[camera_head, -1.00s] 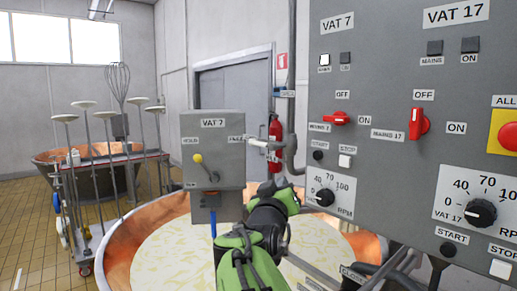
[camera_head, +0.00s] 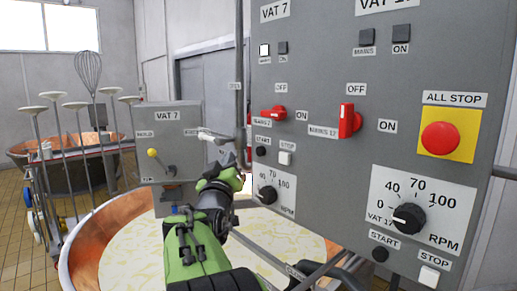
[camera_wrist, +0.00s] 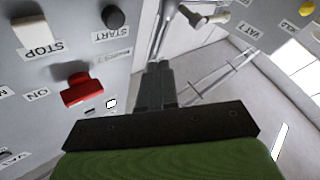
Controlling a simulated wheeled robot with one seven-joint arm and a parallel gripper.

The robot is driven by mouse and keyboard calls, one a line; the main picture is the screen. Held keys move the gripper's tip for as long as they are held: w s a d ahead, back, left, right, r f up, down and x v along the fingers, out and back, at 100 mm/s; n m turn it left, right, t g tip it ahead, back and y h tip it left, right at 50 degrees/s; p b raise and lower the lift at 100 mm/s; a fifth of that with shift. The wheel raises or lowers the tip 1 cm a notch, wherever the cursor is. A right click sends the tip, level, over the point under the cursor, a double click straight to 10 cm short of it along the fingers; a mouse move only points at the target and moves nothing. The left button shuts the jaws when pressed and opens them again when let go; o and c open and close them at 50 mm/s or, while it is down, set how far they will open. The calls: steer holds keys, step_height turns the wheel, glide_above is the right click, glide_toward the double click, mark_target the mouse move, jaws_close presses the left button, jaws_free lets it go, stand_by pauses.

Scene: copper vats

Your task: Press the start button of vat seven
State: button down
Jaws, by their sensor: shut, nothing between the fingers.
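The vat 7 start button (camera_head: 261,151) is a small round black button on the grey panel. It also shows in the wrist view (camera_wrist: 113,17), at the upper left. The white square vat 7 stop button (camera_head: 285,158) is just right of it; in the wrist view it (camera_wrist: 31,34) is larger. My gripper (camera_wrist: 155,80) has its dark fingers shut and empty. In the head view my gripper (camera_head: 232,168) is left of and a little below the start button. No contact with the panel is visible; the fingertips are hard to make out there.
The red vat 7 mains switch (camera_head: 273,113) lies horizontal; the vat 17 switch (camera_head: 349,121) stands upright. The vat 7 mains lamp (camera_head: 264,50) is white, its neighbour dark. A red all-stop button (camera_head: 440,138) is right. A lever box (camera_head: 168,150) stands over the copper vat (camera_head: 92,235).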

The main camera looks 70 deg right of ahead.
mark_target(261, 151)
steer(key=s+d+p, duration=0.3)
steer(key=d, duration=0.2)
steer(key=shift+d, duration=0.4)
steer(key=shift+d, duration=0.1)
stand_by(1.6)
steer(key=shift+s+d, duration=0.1)
steer(key=shift+d, duration=0.15)
steer(key=shift+s+d+r, duration=0.1)
steer(key=shift+s+d, duration=0.2)
steer(key=shift+d, duration=0.15)
stand_by(0.8)
steer(key=shift+w+a+b, duration=0.45)
steer(key=shift+a+b, duration=0.4)
